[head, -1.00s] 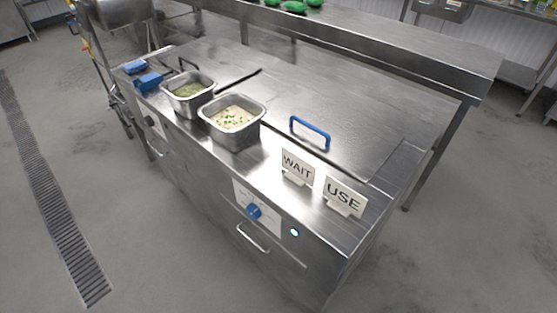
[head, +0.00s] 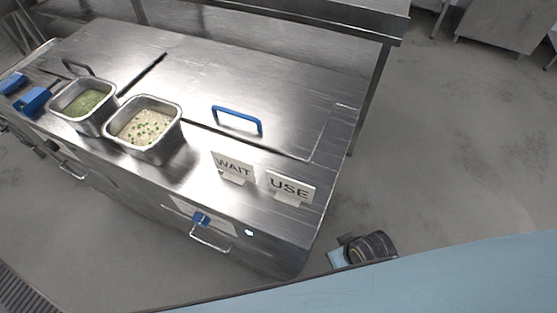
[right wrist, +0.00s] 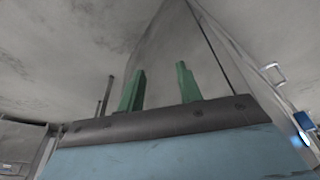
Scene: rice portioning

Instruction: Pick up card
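Two white cards stand upright in small holders at the front right of the steel counter in the head view: the WAIT card (head: 233,166) and, to its right, the USE card (head: 290,187). My right gripper shows in the right wrist view as two green fingers (right wrist: 160,72), spread apart with nothing between them. It is off the counter, facing the counter's steel side and the grey floor. No card shows in the right wrist view. My left gripper is not in view.
The steel counter (head: 272,218) carries two pans, one with green food (head: 84,103) and one with pale food (head: 145,127). A blue lid handle (head: 238,117) rises behind the cards. A blue knob (head: 201,219) and a drawer handle (head: 210,240) are on the front.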

